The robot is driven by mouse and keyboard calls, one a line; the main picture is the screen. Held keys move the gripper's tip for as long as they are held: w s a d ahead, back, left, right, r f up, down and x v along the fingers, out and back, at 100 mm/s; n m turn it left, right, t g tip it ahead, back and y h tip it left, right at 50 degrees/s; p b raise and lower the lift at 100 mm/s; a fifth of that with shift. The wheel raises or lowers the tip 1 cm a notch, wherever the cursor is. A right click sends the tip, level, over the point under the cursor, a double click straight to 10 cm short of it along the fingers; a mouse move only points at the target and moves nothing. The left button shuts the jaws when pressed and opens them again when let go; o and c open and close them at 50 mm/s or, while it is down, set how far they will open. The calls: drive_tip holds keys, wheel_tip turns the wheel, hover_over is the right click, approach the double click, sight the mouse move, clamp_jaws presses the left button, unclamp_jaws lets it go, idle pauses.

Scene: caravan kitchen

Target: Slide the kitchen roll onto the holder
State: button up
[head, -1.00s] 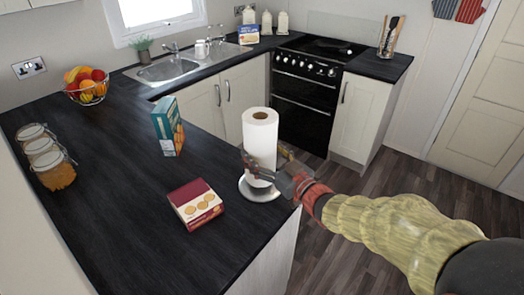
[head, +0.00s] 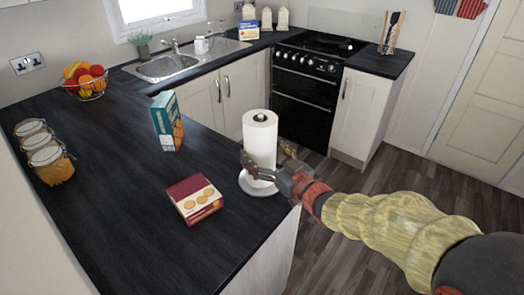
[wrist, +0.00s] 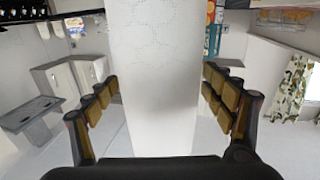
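The white kitchen roll (head: 260,142) stands upright on the holder's round pale base (head: 258,187), near the counter's front corner. The dark tip of the holder's post shows in the roll's top opening. My gripper (head: 266,157) reaches in from the right with a finger on each side of the roll. A yellow pad shows apart from the roll's right side, so the gripper looks open around it. In the wrist view the roll (wrist: 160,90) stands between the padded fingers, with gaps beside the lower pads. Contact at the fingertips is hard to tell.
A red biscuit box (head: 194,199) lies left of the holder, and a teal box (head: 167,121) stands behind it. Several jars (head: 46,153) and a fruit bowl (head: 86,82) are at the far left. The counter's front edge is close to the holder.

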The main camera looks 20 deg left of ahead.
drive_tip(key=shift+o, duration=0.9)
drive_tip(key=shift+f, duration=0.1)
drive_tip(key=v, duration=1.2)
drive_tip(key=d+r+m+t+h+p, duration=0.1)
drive_tip(key=d+r+m+h, duration=0.1)
drive_tip(key=d+h, duration=0.35)
drive_tip(key=w+d+r+m+h+p, duration=0.1)
drive_tip(key=d+r+m+h, duration=0.1)
drive_tip(key=d, duration=0.6)
drive_tip(key=d+r+m+t+h+p, duration=0.1)
drive_tip(key=d+r+m+h, duration=0.2)
drive_tip(key=d, duration=0.4)
drive_tip(key=s+d+m+g+h+p, duration=0.2)
drive_tip(key=s+d+g+h, duration=0.15)
drive_tip(key=s+d, duration=0.45)
drive_tip(key=s+a+f+m+g, duration=0.1)
drive_tip(key=s+g, duration=0.3)
drive_tip(key=s, duration=1.1)
drive_tip(key=shift+s+a+f+p, duration=0.35)
drive_tip(key=shift+s+f+p, duration=0.05)
drive_tip(key=shift+f+p, duration=0.05)
